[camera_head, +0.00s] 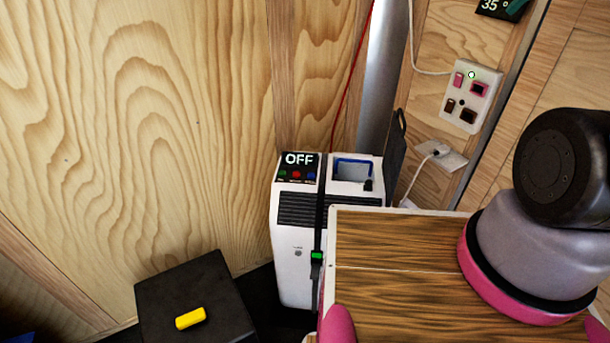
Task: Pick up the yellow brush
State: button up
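The yellow brush (190,318) looks like a small plain yellow block. It lies on top of a black box (190,285) at the lower left, near the box's front part. From this view I cannot make out any bristles. My arm, grey and black with a pink ring, is at the right, well apart from the brush. Rounded pink parts show at the bottom edge, cut off by the frame. I cannot make out gripper fingers in this view.
A white machine (297,235) with an "OFF" display stands right of the black box. A wooden-topped surface (390,290) fills the lower right, under my arm. A wooden wall (140,120) rises behind, with a metal pipe (384,75) and a socket panel (470,97).

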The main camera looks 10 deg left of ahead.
aim_at(184, 322)
jog(key=k+l, duration=0.5)
jog(key=k+l+u, duration=0.15)
jog(key=u, duration=0.25)
jog(key=k+u, duration=0.55)
jog(key=u, duration=0.75)
